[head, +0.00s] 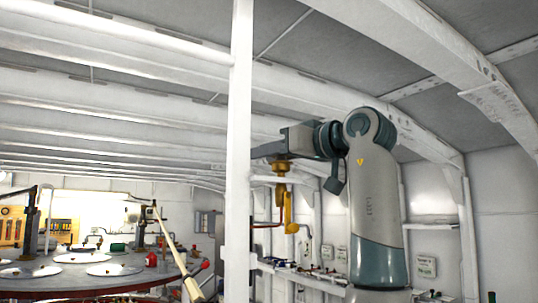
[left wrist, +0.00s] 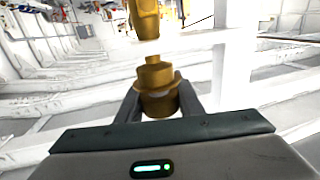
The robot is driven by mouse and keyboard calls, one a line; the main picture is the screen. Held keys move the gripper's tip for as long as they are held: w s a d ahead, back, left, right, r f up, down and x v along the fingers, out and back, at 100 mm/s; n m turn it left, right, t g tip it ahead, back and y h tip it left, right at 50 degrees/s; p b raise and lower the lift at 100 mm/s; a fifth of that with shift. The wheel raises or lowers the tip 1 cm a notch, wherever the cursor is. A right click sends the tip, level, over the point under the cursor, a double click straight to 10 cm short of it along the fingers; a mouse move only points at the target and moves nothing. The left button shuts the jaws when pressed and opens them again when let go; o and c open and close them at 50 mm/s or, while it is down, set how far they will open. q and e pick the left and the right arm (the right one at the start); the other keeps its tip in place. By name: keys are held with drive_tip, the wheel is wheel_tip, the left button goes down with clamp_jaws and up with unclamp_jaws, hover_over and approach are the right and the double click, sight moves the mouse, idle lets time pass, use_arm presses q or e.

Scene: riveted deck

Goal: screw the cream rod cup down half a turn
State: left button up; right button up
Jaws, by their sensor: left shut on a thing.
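My left gripper (head: 268,151) is up near the ceiling beams, shut on a brass-coloured cup (head: 282,164). A yellow-orange handle-like part (head: 287,208) hangs below the cup. In the left wrist view, the two fingers of my left gripper (left wrist: 160,98) stand on either side of the brass-coloured cup (left wrist: 157,78). The yellow part (left wrist: 145,20) continues beyond it. The cup looks brass rather than cream, and I cannot tell which rod it belongs to. A slim cream rod (head: 176,250) slants beside the round table. My right gripper is not in view.
A white post (head: 239,120) stands just left of my left gripper. Ceiling beams run close above it. A round table (head: 75,270) with pale discs is at the lower left. Shelves and small boxes line the right wall.

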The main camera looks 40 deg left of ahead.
use_arm(q)
drive_tip(key=shift+t, duration=0.3)
drive_tip(key=shift+w+d+r+m+t+h+b, duration=0.1)
drive_tip(key=shift+w+d+m+t+h+b, duration=0.2)
drive_tip(key=shift+m+t+h+b, duration=1.35)
drive_tip(key=shift+w+d+f+m+t+h+b, duration=0.1)
drive_tip(key=shift+w+d+m+t+h+b, duration=0.25)
drive_tip(key=shift+m+t+h+b, duration=1)
drive_tip(key=shift+w+d+r+m+t+h+b, duration=0.15)
drive_tip(key=shift+w+m+t+h+b, duration=0.55)
drive_tip(key=shift+m+t+b, duration=1.4)
drive_tip(key=shift+s+n+t+h+p, duration=0.3)
drive_tip(key=shift+n+t+p, duration=0.1)
drive_tip(key=shift+t+p, duration=0.1)
drive_tip(key=o, duration=0.8)
drive_tip(key=shift+c, duration=0.2)
drive_tip(key=o, duration=0.3)
drive_tip(key=shift+w, duration=0.1)
